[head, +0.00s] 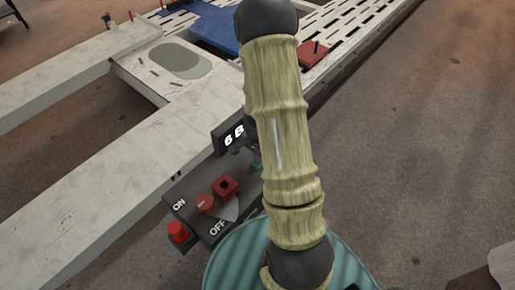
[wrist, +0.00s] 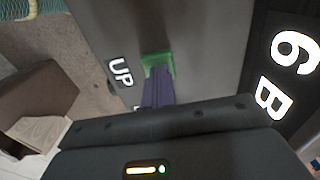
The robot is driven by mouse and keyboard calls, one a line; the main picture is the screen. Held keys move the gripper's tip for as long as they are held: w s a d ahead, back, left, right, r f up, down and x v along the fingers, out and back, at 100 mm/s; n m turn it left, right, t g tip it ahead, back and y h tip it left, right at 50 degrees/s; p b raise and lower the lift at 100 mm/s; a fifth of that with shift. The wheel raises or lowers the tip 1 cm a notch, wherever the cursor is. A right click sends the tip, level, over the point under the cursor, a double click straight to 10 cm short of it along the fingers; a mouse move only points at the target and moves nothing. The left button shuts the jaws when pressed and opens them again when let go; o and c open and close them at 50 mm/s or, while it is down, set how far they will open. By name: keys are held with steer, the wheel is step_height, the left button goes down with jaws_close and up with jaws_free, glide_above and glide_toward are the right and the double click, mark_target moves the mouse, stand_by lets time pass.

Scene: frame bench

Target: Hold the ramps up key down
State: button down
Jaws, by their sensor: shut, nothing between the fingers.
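The ramps up key is a green square key (wrist: 158,62) beside an "UP" label (wrist: 121,72) on a grey panel (wrist: 205,45) in the wrist view. My gripper (wrist: 157,76) is shut and empty, its dark fingertips over the near part of the green key. They look to be on it, but I cannot tell whether the key is pressed in. A second label is mostly hidden by my gripper's body. In the head view only a small bit of green (head: 257,166) shows beside my arm, which hides most of the gripper.
A lit display (head: 232,138) stands above the control box (head: 185,200), which has ON and OFF marks, a red knob (head: 205,203), a red square part (head: 225,186) and a red button (head: 178,231). Pale frame beams (head: 130,160) run along the left.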

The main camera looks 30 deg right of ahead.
steer(key=shift+s+a+f, duration=0.15)
steer(key=shift+s+f, duration=0.15)
step_height(320, 180, up, 15)
steer(key=p, duration=0.1)
steer(key=shift+w+d+f, duration=0.2)
steer(key=shift+w, duration=0.1)
steer(key=shift+a, duration=0.1)
steer(key=s+a+r+n+t, duration=0.1)
steer(key=s+a+r+n, duration=0.1)
steer(key=a+n, duration=0.3)
steer(key=s+a+r+n+t+b, duration=0.1)
steer(key=s+a+n, duration=0.3)
steer(key=n, duration=0.5)
steer(key=shift+s+a+r, duration=0.25)
steer(key=shift+a+r, duration=0.1)
steer(key=shift+a, duration=0.9)
